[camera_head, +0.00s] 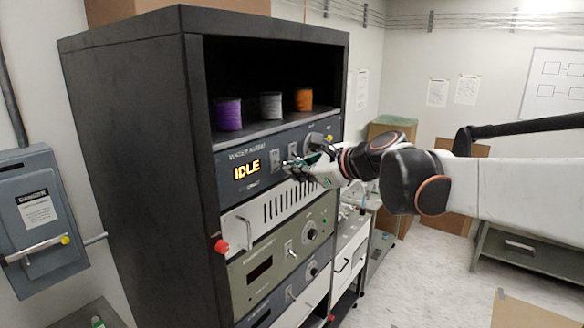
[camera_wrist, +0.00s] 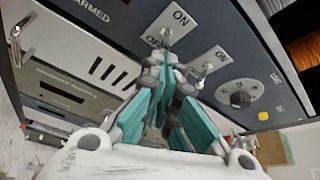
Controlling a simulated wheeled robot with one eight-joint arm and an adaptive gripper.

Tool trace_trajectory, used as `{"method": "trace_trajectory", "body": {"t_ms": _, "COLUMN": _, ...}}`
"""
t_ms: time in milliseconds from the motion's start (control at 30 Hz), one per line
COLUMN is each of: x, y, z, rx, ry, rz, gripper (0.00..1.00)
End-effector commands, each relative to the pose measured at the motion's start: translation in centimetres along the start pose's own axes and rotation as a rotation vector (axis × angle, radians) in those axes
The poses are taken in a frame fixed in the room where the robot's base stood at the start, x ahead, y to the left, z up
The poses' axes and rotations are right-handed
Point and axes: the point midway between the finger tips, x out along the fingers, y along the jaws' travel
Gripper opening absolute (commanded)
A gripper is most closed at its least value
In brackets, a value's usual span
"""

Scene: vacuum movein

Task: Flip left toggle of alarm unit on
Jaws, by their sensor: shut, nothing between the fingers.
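The alarm unit (camera_head: 263,153) is a blue-grey panel in the black rack, with a lit display (camera_head: 247,169) reading "IDLE". Its left toggle (camera_wrist: 166,36) sits on a light plate marked ON and OFF; the left toggle's plate also shows in the head view (camera_head: 275,161). The right toggle (camera_wrist: 207,68) is beside it on a similar plate. My gripper (camera_wrist: 161,65) has teal finger pads, is shut and empty, and has its tips close to the left toggle. I cannot tell whether they touch it. In the head view my gripper (camera_head: 300,166) is in front of the panel.
A knob (camera_wrist: 240,98) and a yellow button (camera_wrist: 263,116) are right of the toggles. Spools, including a purple one (camera_head: 228,114), stand on the shelf above. A white vented unit (camera_head: 275,207) with a handle is below. Open floor (camera_head: 450,270) lies to the right.

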Motion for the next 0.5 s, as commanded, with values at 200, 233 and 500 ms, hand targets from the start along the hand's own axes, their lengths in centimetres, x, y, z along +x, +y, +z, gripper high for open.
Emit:
{"method": "trace_trajectory", "body": {"t_ms": 200, "x": -0.32, "y": -0.28, "z": 0.53, "rx": -0.017, "ry": 0.093, "rz": 0.046, "gripper": 0.0}}
{"method": "trace_trajectory", "body": {"t_ms": 233, "x": -0.3, "y": -0.24, "z": 0.44, "rx": -0.016, "ry": 0.091, "rz": 0.044, "gripper": 0.0}}
{"method": "trace_trajectory", "body": {"t_ms": 500, "x": -0.35, "y": -0.31, "z": 0.55, "rx": -0.015, "ry": 0.088, "rz": 0.043, "gripper": 0.0}}
